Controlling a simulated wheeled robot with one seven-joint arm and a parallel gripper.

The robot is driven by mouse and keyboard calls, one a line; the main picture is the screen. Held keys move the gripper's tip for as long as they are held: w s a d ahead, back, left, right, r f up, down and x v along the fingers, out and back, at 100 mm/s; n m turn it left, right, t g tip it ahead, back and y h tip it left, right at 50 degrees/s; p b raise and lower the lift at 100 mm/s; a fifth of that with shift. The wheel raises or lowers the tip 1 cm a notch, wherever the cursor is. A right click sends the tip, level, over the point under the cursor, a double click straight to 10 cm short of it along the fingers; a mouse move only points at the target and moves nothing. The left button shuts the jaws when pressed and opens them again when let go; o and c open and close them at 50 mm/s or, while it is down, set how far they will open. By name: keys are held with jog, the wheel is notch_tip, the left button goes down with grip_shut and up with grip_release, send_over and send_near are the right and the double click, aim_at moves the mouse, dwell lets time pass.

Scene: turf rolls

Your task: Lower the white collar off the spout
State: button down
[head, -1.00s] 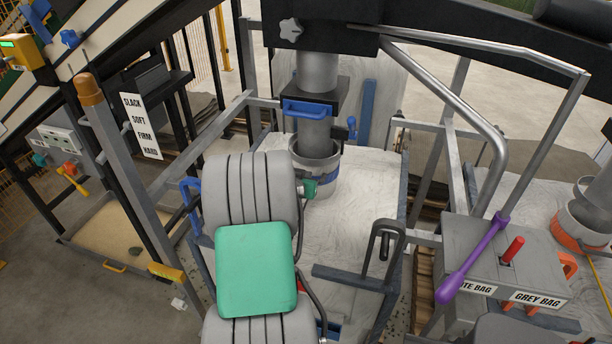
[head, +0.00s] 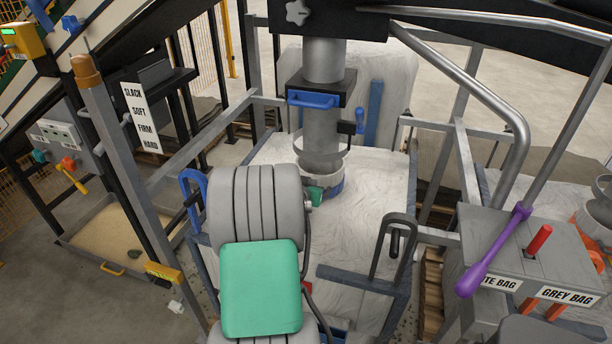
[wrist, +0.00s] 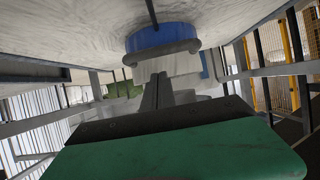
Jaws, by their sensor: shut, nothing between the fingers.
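The grey spout (head: 322,128) hangs down from the dark beam in the head view. Around its lower end is a grey hoop (head: 301,150). The band (wrist: 160,37) and a grey ring also show in the wrist view, with pale material below. My gripper (wrist: 158,78) is shut and empty, its fingers pointing at the collar area. In the head view my arm hides most of the gripper; I cannot tell whether it touches the collar.
A blue handle (head: 314,100) sits on the spout's clamp, with a blue lever (head: 360,121) to its right. Metal rails frame the bag (head: 385,190). A black hooked handle (head: 394,235) and a grey control box (head: 520,250) with a purple lever stand at right.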

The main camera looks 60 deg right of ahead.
jog(key=r+v, duration=0.1)
jog(key=v, duration=0.9)
jog(key=shift+d+r+b, duration=0.2)
jog(key=shift+r+b, duration=0.2)
